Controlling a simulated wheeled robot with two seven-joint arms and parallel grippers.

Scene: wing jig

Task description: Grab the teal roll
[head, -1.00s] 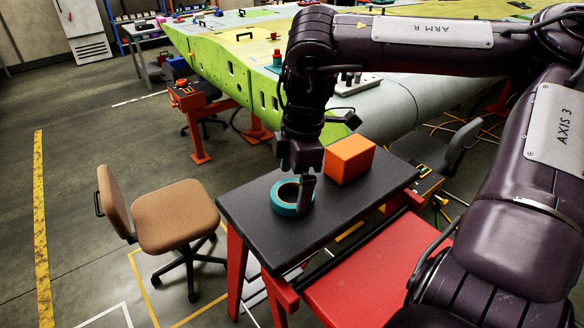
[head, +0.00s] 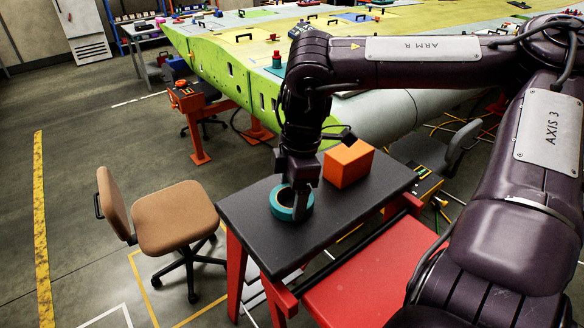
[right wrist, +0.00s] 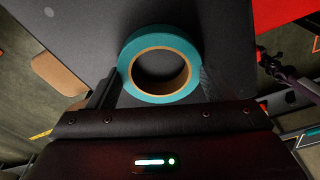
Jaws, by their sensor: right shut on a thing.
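The teal roll (head: 289,214) is a ring of tape with a brown core, lying flat at the left part of the dark tabletop. It also shows in the right wrist view (right wrist: 160,38), with one finger at each side of its outer rim. My right gripper (head: 297,197) is low over the roll and shut on it, and hides part of its far right side in the head view. In the right wrist view my gripper (right wrist: 160,77) spans the roll. I cannot see a clear gap between roll and tabletop. My left gripper is not in view.
An orange box (head: 347,165) stands on the dark table (head: 345,208), right of the roll. A red surface (head: 365,278) lies in front of it. A brown chair (head: 174,214) stands to the left. The green wing (head: 225,75) and its orange support (head: 199,135) are behind.

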